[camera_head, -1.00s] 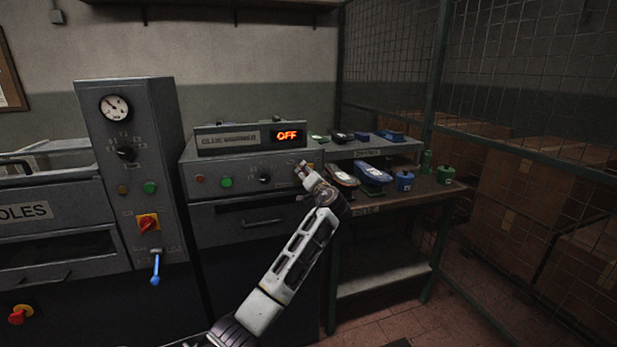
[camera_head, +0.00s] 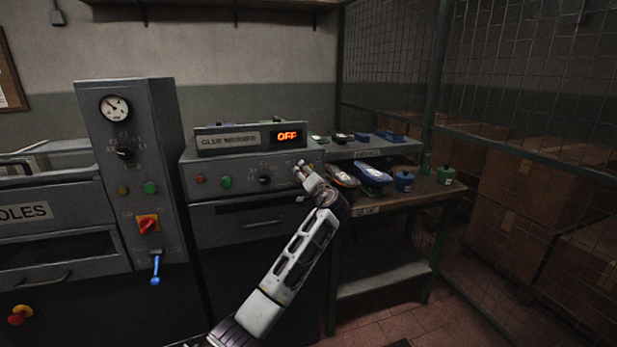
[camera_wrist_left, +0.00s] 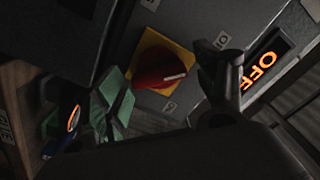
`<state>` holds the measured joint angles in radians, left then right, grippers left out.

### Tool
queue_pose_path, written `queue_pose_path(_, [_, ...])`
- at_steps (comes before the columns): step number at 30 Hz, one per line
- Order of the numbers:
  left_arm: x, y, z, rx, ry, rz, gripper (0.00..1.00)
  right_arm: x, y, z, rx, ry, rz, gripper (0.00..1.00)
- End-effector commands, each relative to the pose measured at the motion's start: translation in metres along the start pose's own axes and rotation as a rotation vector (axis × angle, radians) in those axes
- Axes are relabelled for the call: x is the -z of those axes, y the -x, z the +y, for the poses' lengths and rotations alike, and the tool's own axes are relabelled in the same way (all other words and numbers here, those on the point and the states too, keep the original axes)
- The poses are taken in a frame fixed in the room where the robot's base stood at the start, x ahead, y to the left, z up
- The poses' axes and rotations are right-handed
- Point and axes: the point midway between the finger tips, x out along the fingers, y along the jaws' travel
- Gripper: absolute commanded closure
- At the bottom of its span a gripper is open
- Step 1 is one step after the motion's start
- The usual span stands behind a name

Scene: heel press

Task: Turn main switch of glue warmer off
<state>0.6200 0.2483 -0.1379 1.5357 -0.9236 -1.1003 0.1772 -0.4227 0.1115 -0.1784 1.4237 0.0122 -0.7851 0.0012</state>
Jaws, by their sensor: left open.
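The glue warmer (camera_head: 240,165) is a grey cabinet with a lit orange display (camera_head: 287,136) reading OFF. The display also shows in the left wrist view (camera_wrist_left: 262,70). A red rotary switch (camera_wrist_left: 160,68) sits on a yellow plate in the left wrist view, its pale mark pointing right. In the head view my gripper mostly hides this switch. My left gripper (camera_head: 301,170) is at the right end of the control panel. Its open fingers (camera_wrist_left: 166,92) stand on either side of the red switch. I cannot tell whether they touch it. My right gripper is not in view.
Left of the warmer stands a grey column with a gauge (camera_head: 115,108), another red switch (camera_head: 147,223) and a blue-tipped lever (camera_head: 155,270). To the right, a bench (camera_head: 385,206) holds shoes and small pots. A wire mesh fence (camera_head: 520,150) stands farther right.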

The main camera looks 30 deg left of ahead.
Motion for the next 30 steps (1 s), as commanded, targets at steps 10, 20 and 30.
queue_pose_path(10, [0.0,0.026,0.001,-0.001,0.0,0.001,0.29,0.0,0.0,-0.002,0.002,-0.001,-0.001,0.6])
queue_pose_path(20, [-0.001,0.07,0.002,-0.003,0.0,0.0,0.29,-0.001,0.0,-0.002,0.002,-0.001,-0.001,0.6])
queue_pose_path(30, [-0.001,0.11,0.001,-0.002,-0.001,-0.001,0.29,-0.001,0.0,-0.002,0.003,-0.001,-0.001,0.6])
